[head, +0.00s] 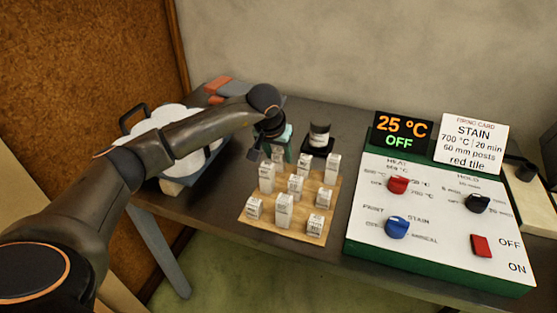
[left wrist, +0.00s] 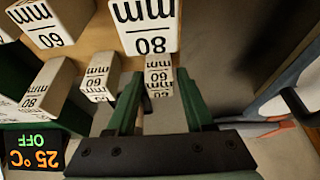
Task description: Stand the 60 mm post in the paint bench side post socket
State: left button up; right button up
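My left gripper (head: 276,150) reaches over the back left edge of the wooden post board (head: 313,239). In the left wrist view its two green fingers (left wrist: 158,78) are apart. A white labelled post (left wrist: 158,62) shows between and beyond the fingertips; its number is hard to read, and I cannot tell if the fingers reach around it. A post whose upside-down label seems to read 60 mm (left wrist: 45,40) stands at the upper left. A taller-looking 80 mm post (left wrist: 145,42) is nearer the middle. I cannot pick out the side post socket. My right gripper is out of view.
Several other white posts (head: 283,210) stand close together on the board. A dark jar (head: 319,138) sits behind it. The control panel (head: 430,222) fills the right, its display (head: 400,131) reading 25 °C, OFF. A white rounded object (head: 190,155) lies left, partly behind my arm.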

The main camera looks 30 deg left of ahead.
pick_arm(q)
grip_shut()
jog(key=shift+r, duration=0.1)
dwell(0.4)
